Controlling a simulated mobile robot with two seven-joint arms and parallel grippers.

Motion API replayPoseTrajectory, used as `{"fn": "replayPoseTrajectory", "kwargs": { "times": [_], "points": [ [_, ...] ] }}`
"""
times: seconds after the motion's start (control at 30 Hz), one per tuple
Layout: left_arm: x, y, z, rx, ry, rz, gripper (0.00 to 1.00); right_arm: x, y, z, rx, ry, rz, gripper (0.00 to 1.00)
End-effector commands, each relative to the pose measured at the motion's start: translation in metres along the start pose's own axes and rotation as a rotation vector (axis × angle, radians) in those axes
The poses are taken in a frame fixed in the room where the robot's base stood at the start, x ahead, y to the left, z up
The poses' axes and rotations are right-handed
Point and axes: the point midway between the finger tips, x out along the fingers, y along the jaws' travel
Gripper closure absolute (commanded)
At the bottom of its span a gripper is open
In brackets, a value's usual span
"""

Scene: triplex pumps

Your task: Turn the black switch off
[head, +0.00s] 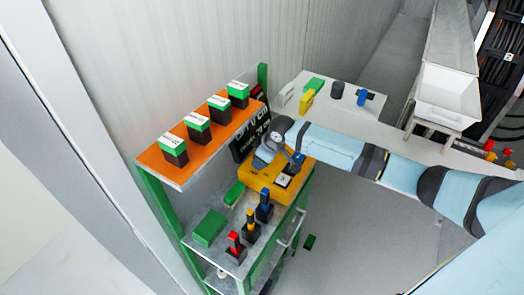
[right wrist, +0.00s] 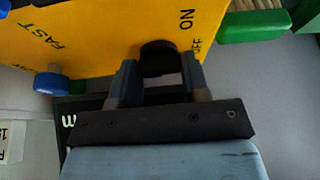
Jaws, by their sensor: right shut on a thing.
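The black switch (right wrist: 160,57) is a round dark knob on a yellow panel (right wrist: 100,28) in the right wrist view. The words ON and OFF are printed beside it, and FAST is printed farther left. My right gripper (right wrist: 159,68) has one finger on each side of the knob and is shut on it. In the head view the yellow box (head: 257,181) sits on the green-framed shelf unit, and my right gripper (head: 295,161) is over its far right part. My arm hides the switch there. The switch's exact setting cannot be told. My left gripper is not in view.
A blue knob (right wrist: 50,82) is on the same panel. The orange shelf (head: 162,170) carries several green-topped black boxes. Red, yellow and blue-topped items stand on the lower shelf, near a green block (head: 209,228). A white table (head: 318,107) stands behind.

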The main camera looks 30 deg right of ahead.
Motion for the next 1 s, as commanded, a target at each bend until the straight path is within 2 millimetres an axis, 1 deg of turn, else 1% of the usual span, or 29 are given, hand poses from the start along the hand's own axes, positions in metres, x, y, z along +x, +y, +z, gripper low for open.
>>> {"fn": "replayPoseTrajectory", "kwargs": {
  "times": [0.03,0.2,0.7,0.73,0.77,1.0],
  "points": [
    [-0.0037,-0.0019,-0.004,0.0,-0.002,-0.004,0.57,-0.0031,-0.0005,-0.0012,0.016,0.0,0.006,0.81],
    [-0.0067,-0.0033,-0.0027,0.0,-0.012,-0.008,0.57,-0.0017,-0.0004,-0.0006,0.055,0.0,0.023,0.81],
    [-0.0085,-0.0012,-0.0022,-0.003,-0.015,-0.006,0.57,-0.0002,-0.0002,-0.0004,0.072,0.001,0.03,0.81],
    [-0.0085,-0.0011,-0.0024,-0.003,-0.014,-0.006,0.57,-0.0003,-0.0002,-0.0005,0.072,0.001,0.03,0.53],
    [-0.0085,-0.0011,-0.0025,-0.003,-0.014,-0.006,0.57,-0.0003,-0.0003,-0.0005,0.072,0.001,0.03,0.47],
    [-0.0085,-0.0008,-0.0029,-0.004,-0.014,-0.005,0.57,-0.0002,-0.0003,-0.0002,0.071,0.0,0.03,0.47]
  ]
}}
